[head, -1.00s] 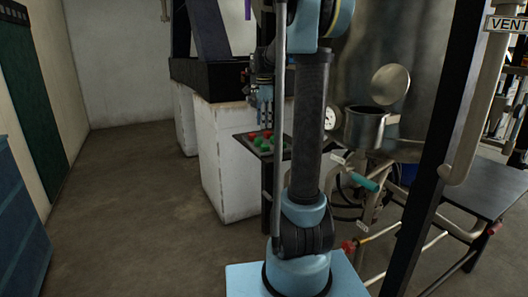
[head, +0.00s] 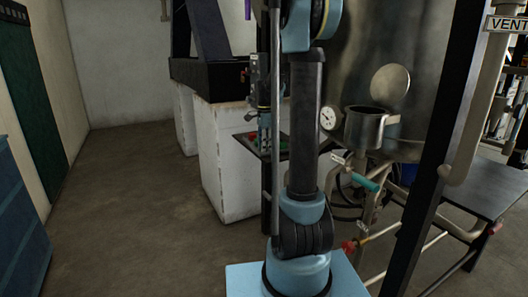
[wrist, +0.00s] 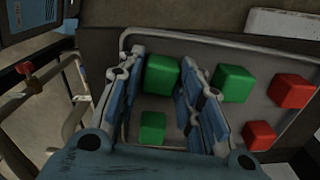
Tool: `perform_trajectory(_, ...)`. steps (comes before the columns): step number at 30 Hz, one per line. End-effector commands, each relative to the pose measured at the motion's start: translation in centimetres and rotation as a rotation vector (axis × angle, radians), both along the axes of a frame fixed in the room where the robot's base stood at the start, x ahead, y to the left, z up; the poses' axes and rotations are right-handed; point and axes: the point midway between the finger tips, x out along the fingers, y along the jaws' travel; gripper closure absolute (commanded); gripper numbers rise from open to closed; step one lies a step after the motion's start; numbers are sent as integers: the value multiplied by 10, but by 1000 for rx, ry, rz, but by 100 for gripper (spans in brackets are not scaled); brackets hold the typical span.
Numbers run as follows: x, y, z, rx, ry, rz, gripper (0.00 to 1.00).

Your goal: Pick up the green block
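In the wrist view my gripper (wrist: 162,72) is open, its two blue fingers apart. A green block (wrist: 160,78) shows between the fingertips, with a visible gap on the left; I cannot tell whether the right finger touches it. A second green block (wrist: 152,127) lies nearer the palm, and a third green block (wrist: 233,83) is right of the right finger. In the head view my gripper (head: 265,128) points down over the tray (head: 247,143), partly hidden by my arm.
Two red blocks lie on the right of the grey tray (wrist: 205,47), an upper one (wrist: 291,91) and a lower one (wrist: 259,135).

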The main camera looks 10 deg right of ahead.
Motion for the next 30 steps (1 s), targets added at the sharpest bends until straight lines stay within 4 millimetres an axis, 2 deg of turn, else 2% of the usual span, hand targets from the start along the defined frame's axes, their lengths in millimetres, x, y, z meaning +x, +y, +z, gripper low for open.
perform_trajectory(9,0,0,-5,0,0,0,67)
perform_trajectory(10,0,0,-5,0,0,0,69)
perform_trajectory(13,0,0,-5,0,0,0,92)
perform_trajectory(14,0,0,-5,0,0,0,94)
perform_trajectory(24,0,0,-3,0,0,0,94)
perform_trajectory(30,0,0,19,0,0,0,94)
